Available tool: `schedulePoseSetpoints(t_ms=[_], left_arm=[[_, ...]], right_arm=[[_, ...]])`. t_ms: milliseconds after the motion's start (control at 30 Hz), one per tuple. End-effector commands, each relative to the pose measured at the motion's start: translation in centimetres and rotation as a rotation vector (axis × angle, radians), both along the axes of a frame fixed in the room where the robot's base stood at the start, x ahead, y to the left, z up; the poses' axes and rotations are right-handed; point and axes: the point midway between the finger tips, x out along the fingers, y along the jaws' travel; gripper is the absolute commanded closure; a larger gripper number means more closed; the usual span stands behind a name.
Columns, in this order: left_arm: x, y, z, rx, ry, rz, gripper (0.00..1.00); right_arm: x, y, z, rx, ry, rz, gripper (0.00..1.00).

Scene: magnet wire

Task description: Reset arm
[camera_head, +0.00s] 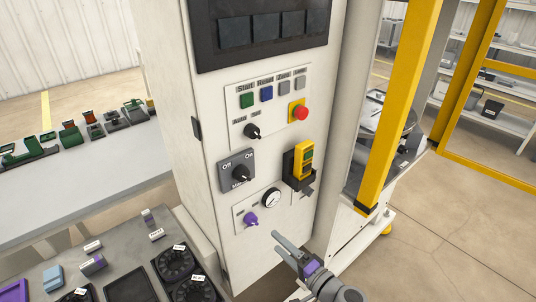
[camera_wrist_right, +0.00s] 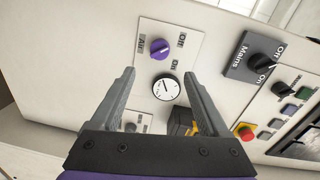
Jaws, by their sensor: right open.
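My right gripper (camera_head: 277,243) is low in front of the white control cabinet (camera_head: 205,215) in the head view. Its grey fingers point up and left toward the panel. In the right wrist view the two fingers (camera_wrist_right: 159,73) are spread apart with nothing held between them. A round gauge (camera_wrist_right: 167,88) shows between the fingers, with a purple knob (camera_wrist_right: 160,48) just beyond the tips. Both are on the panel behind, and no contact shows. My left arm and gripper are out of view.
The cabinet carries a Mains switch (camera_head: 238,172), a red button (camera_head: 300,111) and a yellow device in a black holder (camera_head: 302,160). A yellow post (camera_head: 402,95) stands right of it. A cluttered workbench (camera_head: 205,276) is at lower left. Open floor (camera_head: 470,215) lies right.

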Motion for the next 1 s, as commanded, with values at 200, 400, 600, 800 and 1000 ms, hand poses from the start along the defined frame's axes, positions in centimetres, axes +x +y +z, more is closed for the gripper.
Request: schedulePoseSetpoints(t_ms=[200,400,600,800,1000], left_arm=[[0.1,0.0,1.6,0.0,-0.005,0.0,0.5],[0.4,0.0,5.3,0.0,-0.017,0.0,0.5],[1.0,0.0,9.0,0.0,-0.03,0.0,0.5],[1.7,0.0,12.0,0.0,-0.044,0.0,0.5],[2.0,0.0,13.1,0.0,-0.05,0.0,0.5]], right_arm=[[-1.6,1.0,1.7,-0.122,0.022,0.055,0.22],[-7.1,1.3,4.1,-0.485,0.109,0.191,0.22],[-13.5,-2.2,5.5,-0.895,0.231,0.291,0.22],[-18.4,-7.7,7.3,-1.237,0.34,0.317,0.22],[-20.4,-10.7,8.4,-1.398,0.39,0.311,0.22]])
